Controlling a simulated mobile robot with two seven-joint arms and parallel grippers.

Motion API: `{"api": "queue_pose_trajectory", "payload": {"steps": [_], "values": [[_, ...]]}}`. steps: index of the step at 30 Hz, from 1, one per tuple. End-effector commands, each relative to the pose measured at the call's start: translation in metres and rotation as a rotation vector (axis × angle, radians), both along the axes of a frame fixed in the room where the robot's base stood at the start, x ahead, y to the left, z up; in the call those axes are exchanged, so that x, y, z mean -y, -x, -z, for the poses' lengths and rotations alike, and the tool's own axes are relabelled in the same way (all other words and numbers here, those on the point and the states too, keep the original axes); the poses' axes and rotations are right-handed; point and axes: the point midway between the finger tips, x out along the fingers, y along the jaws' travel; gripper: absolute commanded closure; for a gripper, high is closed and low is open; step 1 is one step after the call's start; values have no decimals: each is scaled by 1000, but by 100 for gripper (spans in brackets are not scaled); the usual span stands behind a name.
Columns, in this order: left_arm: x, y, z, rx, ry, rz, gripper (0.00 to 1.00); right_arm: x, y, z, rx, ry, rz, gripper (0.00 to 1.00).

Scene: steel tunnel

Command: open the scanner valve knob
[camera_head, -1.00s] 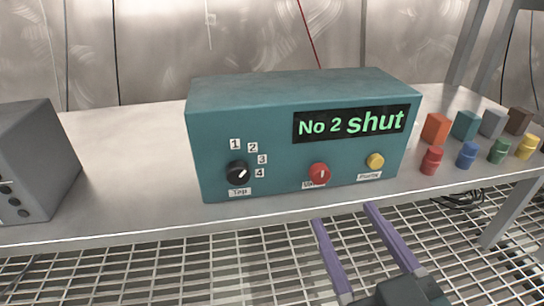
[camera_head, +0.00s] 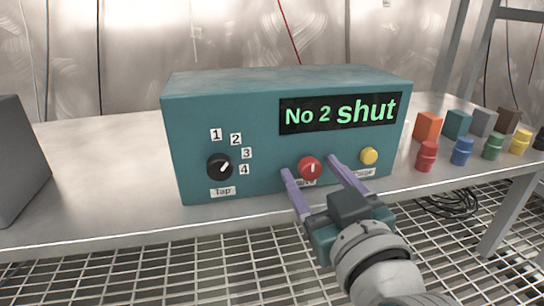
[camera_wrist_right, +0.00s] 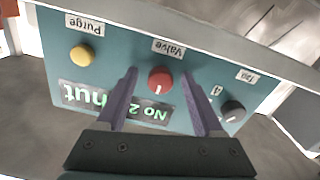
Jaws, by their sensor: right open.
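The scanner is a teal box (camera_head: 240,110) on the bench, its display (camera_head: 340,112) reading "No 2 shut". The red valve knob (camera_head: 309,168) sits low on its front, with a white pointer mark; it also shows in the right wrist view (camera_wrist_right: 160,80), above a "Valve" label. My right gripper (camera_head: 309,166) is open, its purple fingers on either side of the red knob. In the head view I cannot tell whether they touch it; in the wrist view there are gaps on both sides. The fingers partly hide the knob's label. My left gripper is not in view.
A black tap knob (camera_head: 220,167) with numbers 1 to 4 is left of the valve knob, and a yellow purge button (camera_head: 369,156) is right. Coloured blocks and bottles stand at the bench's right. A grey box (camera_head: 18,160) is at the left.

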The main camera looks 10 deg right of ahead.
Motion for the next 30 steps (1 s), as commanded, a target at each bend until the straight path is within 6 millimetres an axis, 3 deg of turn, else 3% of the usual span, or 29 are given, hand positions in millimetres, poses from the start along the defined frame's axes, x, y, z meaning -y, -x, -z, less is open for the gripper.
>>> {"api": "queue_pose_trajectory", "payload": {"steps": [3,21,30], "values": [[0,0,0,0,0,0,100,0,0,0,0,0,0,33],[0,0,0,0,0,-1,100,0,0,0,0,0,0,100],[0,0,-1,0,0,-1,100,0,0,0,0,-7,0,100]]}}
